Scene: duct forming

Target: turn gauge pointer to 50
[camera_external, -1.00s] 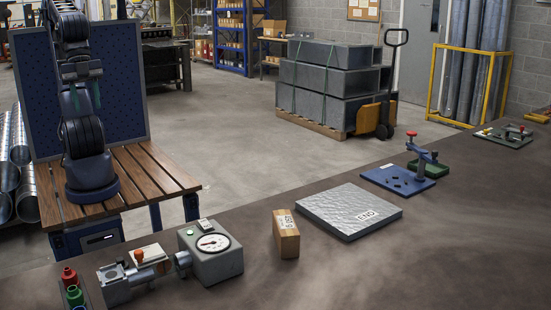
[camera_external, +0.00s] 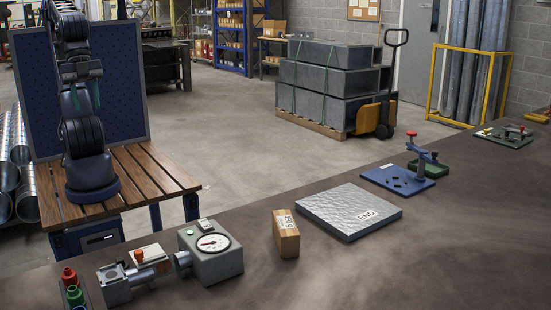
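The gauge is a round white dial (camera_external: 213,243) with a dark rim, set in the top of a grey box (camera_external: 218,266) on the dark worktop at the lower left. A thin pointer shows on the dial, but its reading is too small to tell. A short grey cylindrical fitting (camera_external: 182,261) sticks out of the box's left side. My arm stands folded above the slatted wooden bench, well behind and left of the gauge, touching nothing on the worktop. My gripper (camera_external: 82,76) seems to be up at the folded arm; its fingers are not clear.
The worktop's front right is clear.

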